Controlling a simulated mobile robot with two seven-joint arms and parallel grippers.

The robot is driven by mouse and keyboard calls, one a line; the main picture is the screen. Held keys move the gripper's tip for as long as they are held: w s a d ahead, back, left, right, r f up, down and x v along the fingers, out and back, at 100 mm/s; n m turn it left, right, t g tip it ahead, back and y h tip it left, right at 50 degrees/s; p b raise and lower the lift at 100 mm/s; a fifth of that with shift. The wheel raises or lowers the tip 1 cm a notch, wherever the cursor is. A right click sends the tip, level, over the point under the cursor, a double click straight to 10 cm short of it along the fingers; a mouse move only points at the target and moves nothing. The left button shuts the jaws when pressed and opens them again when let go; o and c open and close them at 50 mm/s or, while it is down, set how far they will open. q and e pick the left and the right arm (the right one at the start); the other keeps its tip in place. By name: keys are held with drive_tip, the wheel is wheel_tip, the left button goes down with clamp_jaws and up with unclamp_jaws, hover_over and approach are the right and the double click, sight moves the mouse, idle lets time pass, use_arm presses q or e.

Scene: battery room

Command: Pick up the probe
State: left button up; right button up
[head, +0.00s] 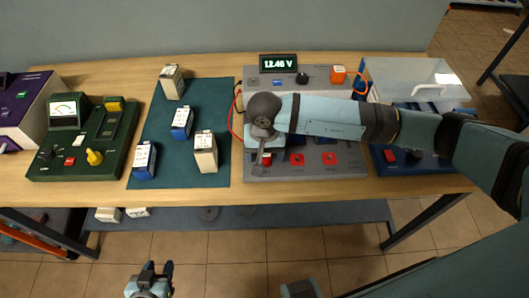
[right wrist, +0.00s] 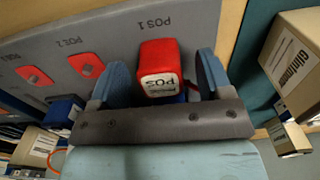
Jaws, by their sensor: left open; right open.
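The probe (right wrist: 158,58) is a red block with a white label reading POS. In the right wrist view it is at the POS 1 spot of a grey panel (right wrist: 112,32). My right gripper (right wrist: 162,70) is open, with one blue finger on each side of the probe; I cannot tell whether they touch it. In the head view my right gripper (head: 262,158) is over the front left of the grey panel (head: 330,172), and the arm hides most of the probe. My left gripper (head: 151,268) is open and empty at the bottom, below the table edge.
A green mat (head: 205,90) with several boxed batteries lies left of the panel. A green tester (head: 62,160) stands further left. A meter display (head: 279,64) and an orange block (head: 338,74) are behind.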

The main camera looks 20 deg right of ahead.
drive_tip(key=shift+f, duration=0.45)
drive_tip(key=shift+c, duration=0.4)
drive_tip(key=c, duration=1)
